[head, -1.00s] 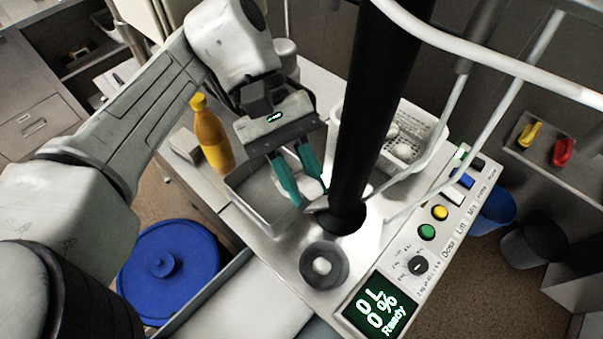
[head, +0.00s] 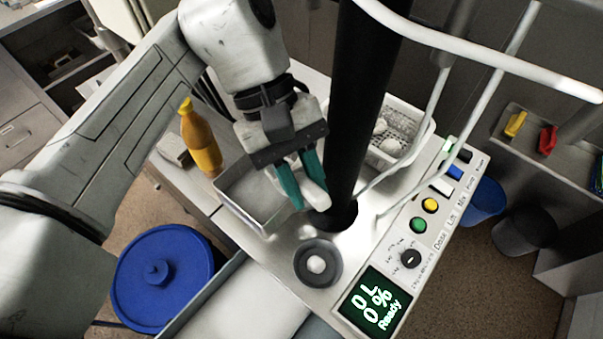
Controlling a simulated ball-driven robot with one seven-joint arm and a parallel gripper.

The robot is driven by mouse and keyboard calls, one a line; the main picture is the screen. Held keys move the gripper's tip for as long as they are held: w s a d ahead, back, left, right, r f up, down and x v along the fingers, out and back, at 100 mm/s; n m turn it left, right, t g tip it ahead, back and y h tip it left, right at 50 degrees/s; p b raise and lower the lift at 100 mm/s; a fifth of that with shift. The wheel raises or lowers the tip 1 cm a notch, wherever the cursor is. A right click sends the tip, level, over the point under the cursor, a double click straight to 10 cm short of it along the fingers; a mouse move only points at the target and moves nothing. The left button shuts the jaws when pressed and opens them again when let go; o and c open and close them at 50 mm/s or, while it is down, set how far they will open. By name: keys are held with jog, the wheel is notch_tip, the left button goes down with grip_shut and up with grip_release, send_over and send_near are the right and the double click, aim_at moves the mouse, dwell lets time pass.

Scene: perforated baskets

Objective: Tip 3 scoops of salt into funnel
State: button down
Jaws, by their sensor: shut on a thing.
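My gripper (head: 304,190) has teal fingers, shut on a pale scoop (head: 315,193) just left of the black upright column. The scoop's outline is partly hidden by the fingers, and I cannot tell whether salt is in it. The funnel (head: 301,268) is a dark grey round ring in the steel top, below the gripper in the picture, with white material in its middle. The salt tray (head: 237,212), a metal pan with pale contents, lies left of the gripper and is partly covered by it.
The black column (head: 354,110) and pale tubes stand close to the gripper's right. A white perforated basket (head: 428,136) with white lumps is behind them. An orange bottle (head: 202,146) stands left of the pan. A control panel with a screen (head: 374,302) reading "0 L 0% Ready" is at front right.

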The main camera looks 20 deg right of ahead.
jog(key=shift+n+t+y, duration=0.3)
jog(key=shift+t+y, duration=0.2)
jog(key=shift+y, duration=0.1)
jog(key=a+r, duration=0.3)
jog(key=shift+w+a+r, duration=0.15)
jog(key=shift+w+r, duration=0.15)
jog(key=shift+r, duration=0.05)
jog(key=shift+s+d+f+t+b, duration=0.15)
jog(key=shift+s+f+t, duration=0.3)
jog(key=shift+t, duration=0.1)
jog(key=shift+s+d+f+t+b, duration=0.15)
jog(key=shift+s+f+t, duration=0.15)
jog(key=shift+f+t, duration=0.2)
jog(key=s+d+r, duration=0.2)
jog(key=s+r, duration=0.1)
jog(key=s, duration=0.6)
jog(key=shift+p, duration=0.3)
jog(key=shift+s, duration=0.1)
